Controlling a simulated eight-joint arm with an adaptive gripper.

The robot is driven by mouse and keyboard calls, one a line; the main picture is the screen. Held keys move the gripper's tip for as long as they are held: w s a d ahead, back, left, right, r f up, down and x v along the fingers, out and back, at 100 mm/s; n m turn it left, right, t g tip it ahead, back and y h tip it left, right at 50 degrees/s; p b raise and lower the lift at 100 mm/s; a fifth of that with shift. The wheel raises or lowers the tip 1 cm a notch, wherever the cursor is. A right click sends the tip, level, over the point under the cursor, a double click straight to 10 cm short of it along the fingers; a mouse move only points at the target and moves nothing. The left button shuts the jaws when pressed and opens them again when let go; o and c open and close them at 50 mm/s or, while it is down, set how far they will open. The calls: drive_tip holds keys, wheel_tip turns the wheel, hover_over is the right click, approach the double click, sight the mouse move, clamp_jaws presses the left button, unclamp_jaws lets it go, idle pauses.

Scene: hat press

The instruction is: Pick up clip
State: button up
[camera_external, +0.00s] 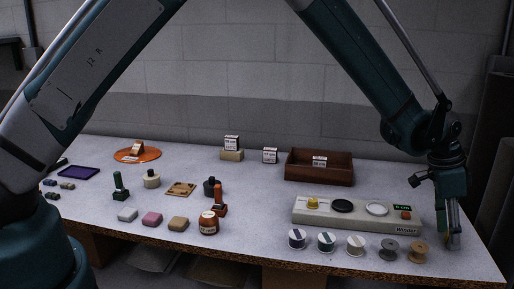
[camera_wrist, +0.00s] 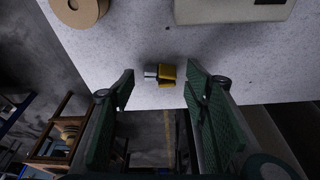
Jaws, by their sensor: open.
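A small clip-like item (camera_wrist: 166,75), yellow with a silver end, lies on the pale tabletop near the table's edge in the wrist view. I take it to be the clip. My gripper (camera_wrist: 160,72) is open, with one green-padded finger on each side of the item in the picture. Neither finger visibly touches it, and the height gap is hard to judge. In the external view my gripper (camera_external: 452,236) points down over the right end of the table. The item cannot be made out there.
The table's front edge is close to the item.

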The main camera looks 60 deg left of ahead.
drive_tip(key=shift+f, duration=0.1)
idle(0.5)
drive_tip(key=c, duration=0.9)
